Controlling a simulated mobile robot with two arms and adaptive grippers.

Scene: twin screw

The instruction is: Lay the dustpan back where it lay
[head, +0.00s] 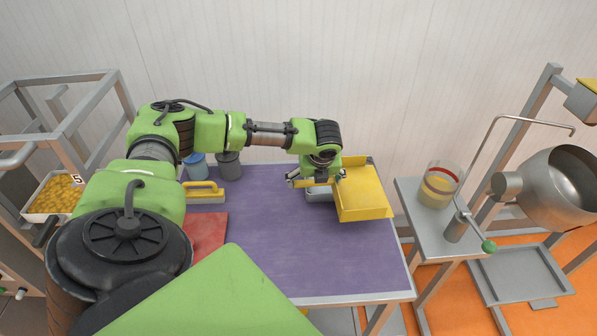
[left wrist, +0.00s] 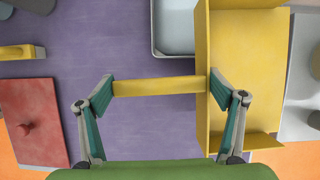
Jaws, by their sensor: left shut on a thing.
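The yellow dustpan (head: 362,196) is at the far right part of the purple-topped table (head: 300,250), near the table's right edge. In the left wrist view its pan (left wrist: 245,60) is at the right and its handle (left wrist: 155,86) reaches left. My left gripper (head: 316,182) is shut on the handle, with a finger at each end of it in the left wrist view (left wrist: 162,88). I cannot tell whether the pan touches the table top. My right gripper is not in view.
A grey tray (left wrist: 172,35) lies partly behind the dustpan. A yellow-handled brush (head: 205,190), a red board (head: 207,234) and blue (head: 195,168) and grey (head: 229,166) containers are at the left. The table's middle and front are clear. A metal stand (head: 437,235) with a jar is at the right.

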